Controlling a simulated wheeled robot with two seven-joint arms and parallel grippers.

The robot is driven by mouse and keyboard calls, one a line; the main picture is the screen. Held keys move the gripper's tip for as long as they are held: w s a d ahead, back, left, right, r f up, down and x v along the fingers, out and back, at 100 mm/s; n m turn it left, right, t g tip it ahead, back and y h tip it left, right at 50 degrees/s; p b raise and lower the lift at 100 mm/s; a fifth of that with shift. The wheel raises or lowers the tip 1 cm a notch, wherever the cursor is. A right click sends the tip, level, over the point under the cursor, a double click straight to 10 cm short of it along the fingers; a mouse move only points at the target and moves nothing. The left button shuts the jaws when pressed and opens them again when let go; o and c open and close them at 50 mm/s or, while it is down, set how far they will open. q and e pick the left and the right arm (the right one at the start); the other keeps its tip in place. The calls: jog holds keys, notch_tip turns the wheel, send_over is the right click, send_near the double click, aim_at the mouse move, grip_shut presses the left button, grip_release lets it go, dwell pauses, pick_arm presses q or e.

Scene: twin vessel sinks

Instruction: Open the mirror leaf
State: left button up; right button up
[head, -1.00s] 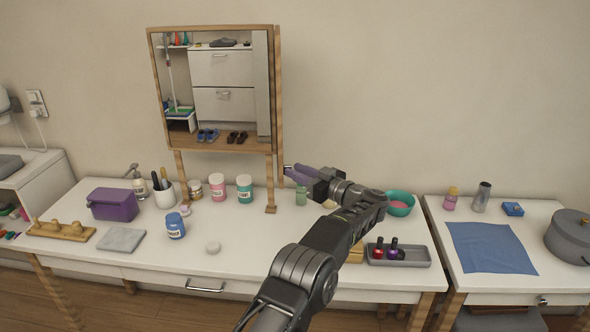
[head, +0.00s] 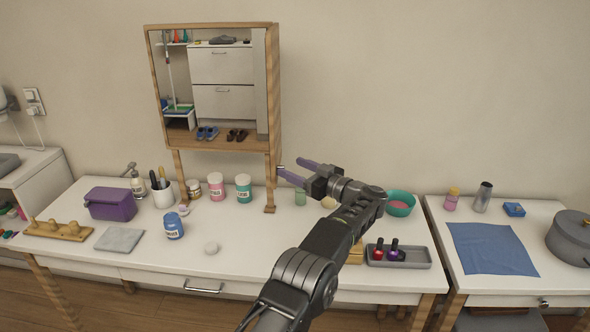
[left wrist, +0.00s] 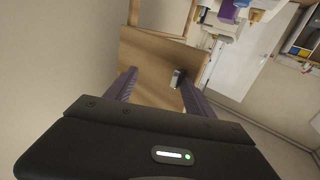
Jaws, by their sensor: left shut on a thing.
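The mirror leaf (head: 223,88) is the wood-framed front of a cabinet on two wooden legs at the back of the counter. It looks flush with the cabinet, and its glass reflects shelves and shoes. My right gripper is not in view.
Jars (head: 243,187), a cup of brushes (head: 163,193) and a purple box (head: 110,203) stand on the counter left of my arm. A teal bowl (head: 401,203) and a grey tray with bottles (head: 411,258) are at the right. The wall right of the cabinet is clear.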

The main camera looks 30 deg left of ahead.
pick_arm(q)
jog(key=shift+w+r, duration=0.2)
jog(key=shift+r, duration=0.2)
jog(key=b+v, duration=0.2)
jog(key=v, duration=0.6)
jog(key=shift+s+f, duration=0.15)
jog(key=shift+f, duration=0.2)
